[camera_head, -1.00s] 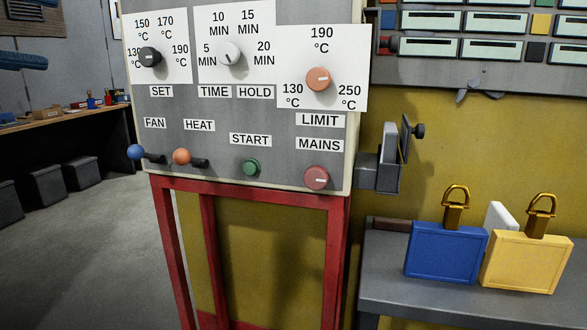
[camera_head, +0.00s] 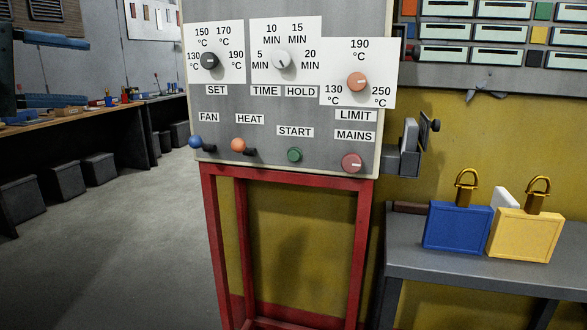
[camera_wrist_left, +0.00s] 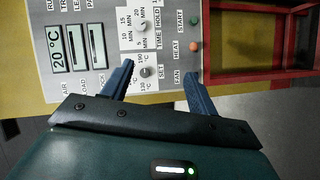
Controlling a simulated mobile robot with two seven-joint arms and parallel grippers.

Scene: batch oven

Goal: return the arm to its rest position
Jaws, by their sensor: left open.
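My left gripper (camera_head: 78,80) is at the left edge of the head view, apart from the oven panel (camera_head: 330,150). Its blue fingers are spread and nothing is between them. In the left wrist view the open, empty gripper (camera_wrist_left: 159,69) faces the panel, which appears turned sideways. A display (camera_wrist_left: 59,47) there reads 20 °C. The panel carries a black SET knob (camera_head: 209,61), a white TIME knob (camera_head: 281,59), an orange LIMIT knob (camera_head: 357,82), a blue FAN lever (camera_head: 195,142), an orange HEAT lever (camera_head: 238,145), a green START button (camera_head: 294,155) and a red MAINS knob (camera_head: 351,163). My right gripper is not in view.
A red frame (camera_head: 210,225) stands below the panel. A workbench (camera_head: 110,108) runs along the left. The floor (camera_head: 130,250) between is clear.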

